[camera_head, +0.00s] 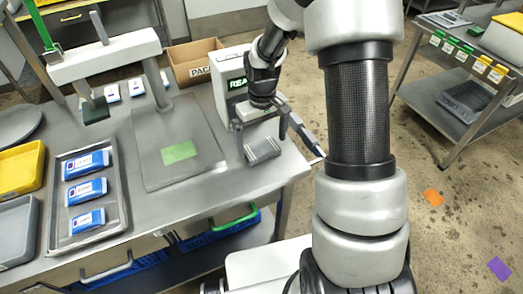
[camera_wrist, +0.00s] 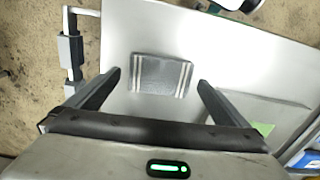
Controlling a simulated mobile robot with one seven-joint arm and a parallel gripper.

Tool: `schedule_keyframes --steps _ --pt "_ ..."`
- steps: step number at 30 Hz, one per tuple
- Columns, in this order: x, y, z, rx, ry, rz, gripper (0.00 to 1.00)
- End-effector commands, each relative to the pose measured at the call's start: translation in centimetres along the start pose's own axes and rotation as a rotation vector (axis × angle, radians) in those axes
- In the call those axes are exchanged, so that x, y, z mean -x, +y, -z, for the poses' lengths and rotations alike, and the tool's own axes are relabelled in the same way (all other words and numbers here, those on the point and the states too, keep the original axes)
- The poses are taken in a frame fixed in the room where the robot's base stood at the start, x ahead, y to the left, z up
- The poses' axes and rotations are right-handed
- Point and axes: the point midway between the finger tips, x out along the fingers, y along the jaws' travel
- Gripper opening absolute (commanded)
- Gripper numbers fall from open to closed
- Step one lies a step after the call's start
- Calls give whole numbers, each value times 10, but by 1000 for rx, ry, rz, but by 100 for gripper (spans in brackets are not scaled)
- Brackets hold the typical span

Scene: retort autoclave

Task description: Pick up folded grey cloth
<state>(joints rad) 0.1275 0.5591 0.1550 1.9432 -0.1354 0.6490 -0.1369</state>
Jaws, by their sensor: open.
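The folded grey cloth (camera_head: 262,149) lies flat near the right end of the steel table, with pale stripes across it. In the wrist view the cloth (camera_wrist: 160,73) lies ahead of my gripper (camera_wrist: 158,82), between the lines of its two fingers. My gripper is open and empty, and the fingers appear apart from the cloth.
A plate with a green patch (camera_head: 152,165) lies left of the cloth. A metal tray (camera_head: 117,205) holds blue-and-white packs. A cardboard box (camera_head: 190,70) stands behind. The tabletop around the cloth is bare.

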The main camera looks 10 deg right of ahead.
Motion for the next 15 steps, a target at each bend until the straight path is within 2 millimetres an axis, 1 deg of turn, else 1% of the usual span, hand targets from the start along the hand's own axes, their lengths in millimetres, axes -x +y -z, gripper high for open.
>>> schedule_keyframes --steps 1,3,6,14,15 --pt "-10 -1 1 1 -4 2 100" --pt "-19 -1 1 0 -3 1 100" --pt "-27 0 2 0 -1 0 100" --pt "-29 0 2 0 0 -1 100" --pt "-29 0 2 0 0 0 93"
